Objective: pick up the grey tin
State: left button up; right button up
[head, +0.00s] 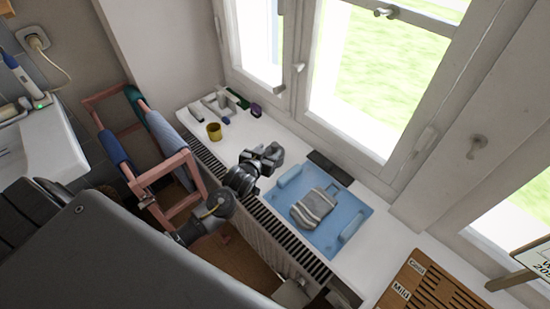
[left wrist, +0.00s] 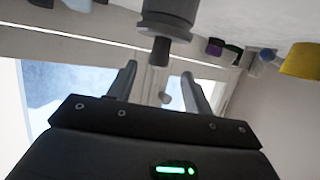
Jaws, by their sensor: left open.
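A grey cylinder with a narrower knob, seemingly the grey tin (left wrist: 168,14), shows at the top of the left wrist view, which looks upside down. My left gripper (left wrist: 160,82) is open, with one finger on each side of the picture below the tin. The tin lines up sideways with the gap, and nothing shows gripped. In the head view my left gripper (head: 262,159) is over the white sill, left of the blue tray. Grey parts overlap there, so I cannot clearly separate tin from gripper. My right gripper is not in view.
The blue tray (head: 347,238) holds a folded striped cloth (head: 314,207). A dark flat thing (head: 329,166) lies behind it. A yellow cup (head: 214,132) and small items stand farther left on the sill. A wooden rack (head: 425,285) is at lower right; windows line the back.

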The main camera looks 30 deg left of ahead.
aim_at(273, 148)
pick_arm(q)
jog(key=shift+f+x, duration=0.1)
jog(key=shift+x, duration=1.4)
jog(key=shift+f+x, duration=0.15)
jog(key=shift+x, duration=1.3)
jog(key=shift+d, duration=0.1)
jog(key=shift+s, duration=0.1)
grip_shut()
jog(key=shift+r, duration=0.1)
